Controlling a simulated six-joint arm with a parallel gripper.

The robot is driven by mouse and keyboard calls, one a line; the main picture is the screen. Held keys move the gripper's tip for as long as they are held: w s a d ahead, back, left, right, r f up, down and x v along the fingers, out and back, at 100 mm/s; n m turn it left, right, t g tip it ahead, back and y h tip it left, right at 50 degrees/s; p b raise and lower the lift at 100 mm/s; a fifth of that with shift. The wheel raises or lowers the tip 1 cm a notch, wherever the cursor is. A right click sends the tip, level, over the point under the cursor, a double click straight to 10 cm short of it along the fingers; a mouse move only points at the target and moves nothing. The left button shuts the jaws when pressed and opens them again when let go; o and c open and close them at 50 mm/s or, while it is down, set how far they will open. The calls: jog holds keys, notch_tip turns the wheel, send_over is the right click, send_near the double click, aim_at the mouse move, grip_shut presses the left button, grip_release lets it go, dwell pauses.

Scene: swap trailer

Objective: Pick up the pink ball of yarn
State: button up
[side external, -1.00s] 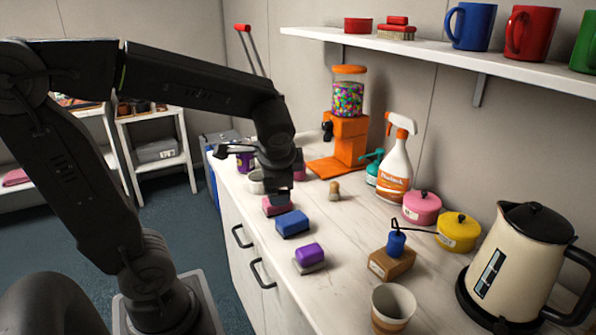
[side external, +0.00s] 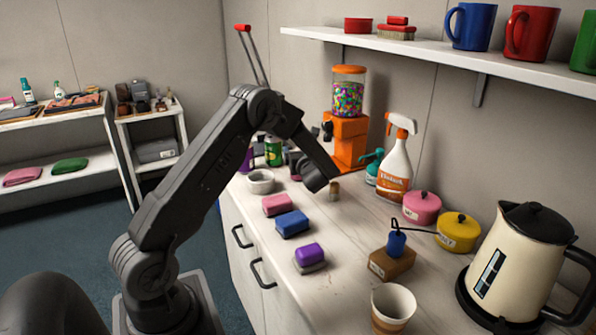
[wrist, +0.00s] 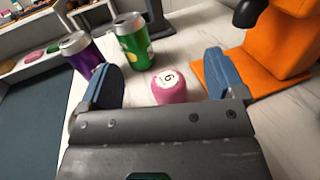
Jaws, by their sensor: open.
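The pink ball of yarn (wrist: 170,87) carries a white label with a dark mark. In the wrist view it lies on the white counter between my two fingers, nearer the right one. My gripper (wrist: 160,68) is open, with blue fingers spread on either side, and holds nothing. The ball's lower edge is hidden behind the gripper body. In the side external view my wrist hides most of the gripper and the ball.
A green can (wrist: 132,42) and a purple can (wrist: 82,53) stand just beyond the left finger. The orange candy dispenser (wrist: 255,62) is close on the right. A grey bowl (side external: 260,181) and several coloured blocks, including a blue one (side external: 292,224), sit along the counter's front.

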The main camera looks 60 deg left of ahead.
notch_tip(320, 180, down, 5)
jog(key=shift+f, duration=0.1)
jog(key=shift+f+x, duration=0.25)
jog(key=shift+x, duration=0.95)
jog(key=shift+f+x, duration=0.25)
jog(key=shift+x, duration=1)
jog(key=shift+c, duration=0.2)
jog(key=c, duration=1)
jog(key=shift+r, duration=0.1)
